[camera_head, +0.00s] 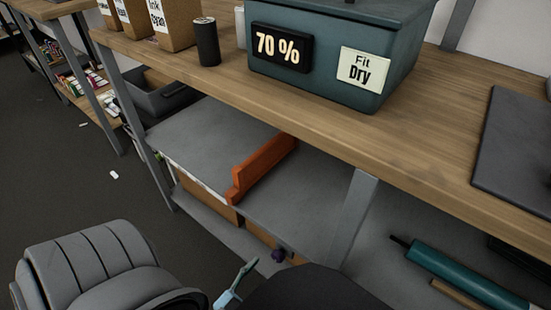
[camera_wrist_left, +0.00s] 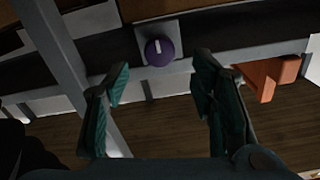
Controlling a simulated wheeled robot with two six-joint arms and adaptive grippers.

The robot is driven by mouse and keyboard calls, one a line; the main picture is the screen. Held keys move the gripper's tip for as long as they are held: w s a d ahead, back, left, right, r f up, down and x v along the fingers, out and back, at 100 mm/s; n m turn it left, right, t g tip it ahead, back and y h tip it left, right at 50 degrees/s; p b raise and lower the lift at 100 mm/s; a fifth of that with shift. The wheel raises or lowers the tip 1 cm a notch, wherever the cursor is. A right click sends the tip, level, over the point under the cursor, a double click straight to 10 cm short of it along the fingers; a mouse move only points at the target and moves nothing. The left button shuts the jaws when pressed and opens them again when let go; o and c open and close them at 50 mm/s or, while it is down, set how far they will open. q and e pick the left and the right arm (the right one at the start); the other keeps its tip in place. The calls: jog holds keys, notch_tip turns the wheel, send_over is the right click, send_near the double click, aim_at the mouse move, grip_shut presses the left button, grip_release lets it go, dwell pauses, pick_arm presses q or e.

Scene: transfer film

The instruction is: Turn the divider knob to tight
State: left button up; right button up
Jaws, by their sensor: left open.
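The purple divider knob (camera_head: 278,256) sits on the front edge of the lower shelf, below the orange divider (camera_head: 262,166). In the left wrist view the knob (camera_wrist_left: 160,52) is on a grey plate, and its white mark points up in the picture. My left gripper (camera_head: 237,284) is low in front of the shelf, to the left of the knob. In the left wrist view its teal fingers (camera_wrist_left: 162,76) are open and empty, with the knob showing between and beyond the tips. The orange divider (camera_wrist_left: 262,79) shows to the right there. My right gripper is not visible.
A wooden bench top (camera_head: 330,112) overhangs the shelf, with a teal box (camera_head: 325,85) on it. A grey bench leg (camera_head: 352,220) stands right of the knob. A teal cylinder (camera_head: 465,275) lies at the lower right. The grey shelf (camera_head: 205,130) is clear beside the divider.

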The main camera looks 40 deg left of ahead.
aim_at(276, 259)
pick_arm(q)
jog(key=w, duration=0.6)
jog(key=shift+b, duration=0.35)
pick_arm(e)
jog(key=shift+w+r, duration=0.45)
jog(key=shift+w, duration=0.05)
pick_arm(q)
jog(key=shift+c, duration=0.6)
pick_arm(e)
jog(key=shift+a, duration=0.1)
pick_arm(q)
jog(key=shift+s, duration=0.1)
jog(key=c, duration=1)
